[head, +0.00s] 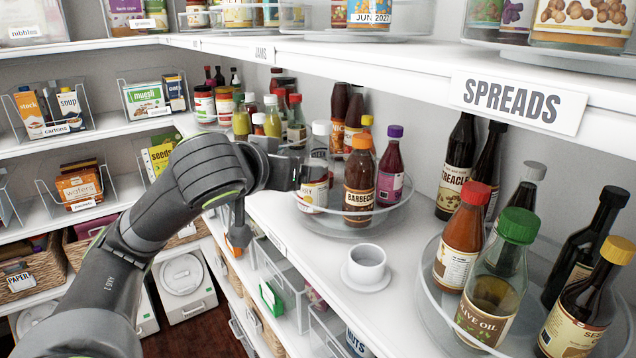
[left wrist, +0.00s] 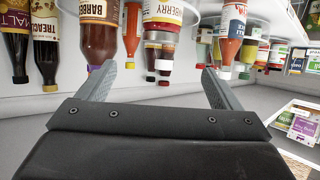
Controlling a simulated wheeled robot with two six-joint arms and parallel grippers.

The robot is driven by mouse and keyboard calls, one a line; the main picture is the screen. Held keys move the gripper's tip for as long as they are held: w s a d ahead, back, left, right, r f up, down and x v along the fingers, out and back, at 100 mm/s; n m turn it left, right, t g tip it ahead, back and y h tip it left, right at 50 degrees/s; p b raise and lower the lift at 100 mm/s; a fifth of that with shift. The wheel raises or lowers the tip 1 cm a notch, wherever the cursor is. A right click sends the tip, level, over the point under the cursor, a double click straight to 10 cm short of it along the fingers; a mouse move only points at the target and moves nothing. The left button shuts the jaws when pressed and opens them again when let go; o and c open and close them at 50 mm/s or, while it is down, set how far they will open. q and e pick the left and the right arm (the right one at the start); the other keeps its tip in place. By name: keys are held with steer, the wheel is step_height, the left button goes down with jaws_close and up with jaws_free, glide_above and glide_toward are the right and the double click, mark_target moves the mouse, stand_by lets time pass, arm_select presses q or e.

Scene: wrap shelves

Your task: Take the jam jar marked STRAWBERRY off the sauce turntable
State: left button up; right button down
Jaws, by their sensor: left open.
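The sauce turntable (head: 352,229) stands on the white shelf with bottles and jars on it. A jar (head: 313,192) with a white and red label is at its near left edge, partly behind my left gripper; its word is not readable there. The left wrist view, upside down, shows a container whose label ends in "BERRY" (left wrist: 166,14), ahead between the fingers. My left gripper (left wrist: 158,70) is open and empty, apart from that container. In the head view the left gripper (head: 293,172) is beside the turntable, its fingertips partly hidden. My right gripper is not in view.
A barbecue bottle (head: 359,188) and a purple-capped bottle (head: 390,165) stand close on the turntable. A white cup (head: 366,265) sits in front. A second turntable (head: 428,285) with bottles is at right. The SPREADS shelf (head: 430,62) overhangs.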

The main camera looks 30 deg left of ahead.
mark_target(314, 162)
arm_select(q)
steer(key=p+x, duration=0.2)
steer(key=x, duration=0.8)
steer(key=shift+w+f, duration=0.1)
steer(key=shift+w, duration=0.15)
steer(key=shift+w+a+p, duration=0.1)
steer(key=shift+w+p, duration=0.3)
steer(key=p+x, duration=0.1)
steer(key=x, duration=0.2)
steer(key=shift+w+a+f+p, duration=0.15)
steer(key=shift+p, duration=0.2)
steer(key=shift+w+f, duration=0.3)
steer(key=shift+w, duration=0.2)
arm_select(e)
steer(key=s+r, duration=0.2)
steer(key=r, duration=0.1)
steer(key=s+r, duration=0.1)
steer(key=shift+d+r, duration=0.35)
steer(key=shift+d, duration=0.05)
arm_select(q)
steer(key=shift+c, duration=0.5)
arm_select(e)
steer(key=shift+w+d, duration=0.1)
